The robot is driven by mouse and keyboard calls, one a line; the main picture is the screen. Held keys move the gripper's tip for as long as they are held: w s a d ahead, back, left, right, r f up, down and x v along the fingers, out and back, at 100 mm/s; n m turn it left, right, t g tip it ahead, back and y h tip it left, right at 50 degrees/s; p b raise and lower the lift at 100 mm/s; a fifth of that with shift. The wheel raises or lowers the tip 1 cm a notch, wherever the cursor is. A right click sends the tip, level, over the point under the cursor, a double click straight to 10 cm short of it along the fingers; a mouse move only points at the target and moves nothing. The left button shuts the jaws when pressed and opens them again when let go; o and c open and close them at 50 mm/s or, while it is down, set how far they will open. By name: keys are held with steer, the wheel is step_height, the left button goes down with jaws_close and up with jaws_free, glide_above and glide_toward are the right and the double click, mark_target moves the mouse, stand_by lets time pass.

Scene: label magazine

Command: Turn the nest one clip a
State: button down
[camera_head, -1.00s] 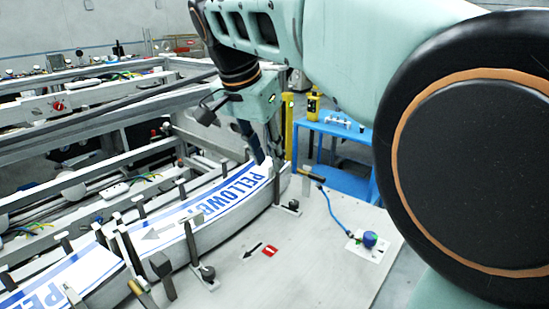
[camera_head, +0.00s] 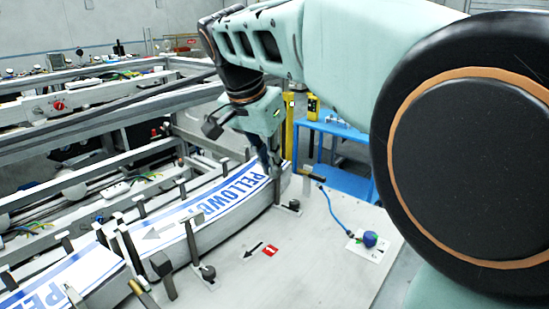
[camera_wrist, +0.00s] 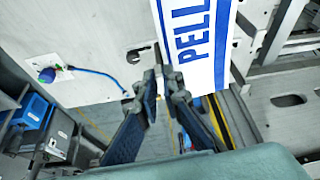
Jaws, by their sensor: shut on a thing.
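The nest is a long curved pale stack of printed labels (camera_head: 205,208) with blue "PELLOWE" lettering, held in a grey magazine. The label end also shows in the wrist view (camera_wrist: 200,40). Dark upright clips stand along it, such as one at its near side (camera_head: 193,245) and one at its right end (camera_head: 278,190). My gripper (camera_head: 274,172) points down at the right end of the stack. In the wrist view my gripper (camera_wrist: 161,80) has its dark fingers close together beside the label corner, shut on what looks like the slim end clip. The fingers mostly hide it.
A blue knob (camera_head: 370,239) on a white plate has a blue cable (camera_head: 335,208) running to a small fitting near the stack end. A blue cart (camera_head: 335,140) stands behind, and grey rails lie left.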

steer(key=shift+d, duration=0.1)
steer(key=n+y, duration=0.1)
steer(key=n, duration=0.1)
steer(key=d+n+b, duration=0.1)
steer(key=n, duration=0.1)
steer(key=shift+s+n+t+y+b, duration=0.2)
steer(key=shift+n+t+y+b, duration=0.1)
steer(key=shift+n+y, duration=0.1)
steer(key=n+y, duration=0.1)
steer(key=n, duration=0.1)
steer(key=d+n, duration=0.1)
steer(key=n, duration=0.1)
steer(key=shift+y, duration=0.4)
steer(key=shift+w+d+n+g+y+p, duration=0.25)
steer(key=shift+n+g+y+p, duration=0.15)
steer(key=shift+n, duration=1.1)
steer(key=shift+w+d+n+g+y+p, duration=0.3)
steer(key=shift+n+y, duration=0.25)
steer(key=shift+n, duration=0.95)
steer(key=shift+w+d+n+g+y+p, duration=0.1)
steer(key=shift+d+n+g+y+p, duration=0.3)
steer(key=shift+n, duration=1.1)
steer(key=shift+a, duration=0.15)
steer(key=c, duration=2.1)
jaws_free()
